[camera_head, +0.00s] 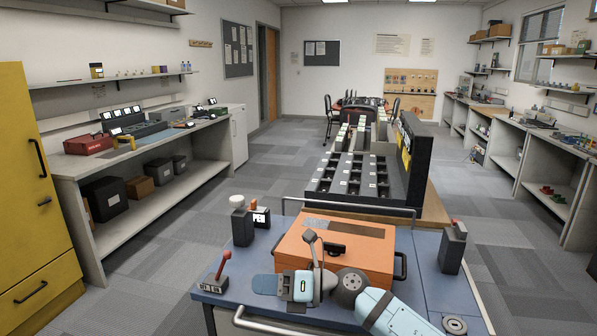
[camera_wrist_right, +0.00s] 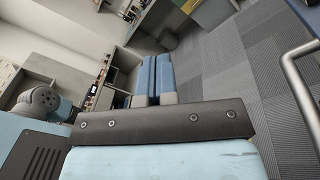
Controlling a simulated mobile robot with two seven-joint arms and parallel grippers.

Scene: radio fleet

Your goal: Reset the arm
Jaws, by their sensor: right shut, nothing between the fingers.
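My right arm (camera_head: 395,312) comes in from the bottom right, low over the front of the blue bench top and bent in front of the orange case. Its gripper (camera_head: 262,284) points left, shut and empty, at the front left of the case. In the right wrist view the two blue fingers (camera_wrist_right: 152,75) lie side by side with nothing between them. My left arm and gripper are not in view.
The orange case (camera_head: 290,250) with black handles sits on the blue bench top (camera_head: 415,275). Dark holders stand at its left and right, a red lever (camera_head: 223,264) at front left. A rack of trays (camera_head: 347,172) stands behind; grey floor is open either side.

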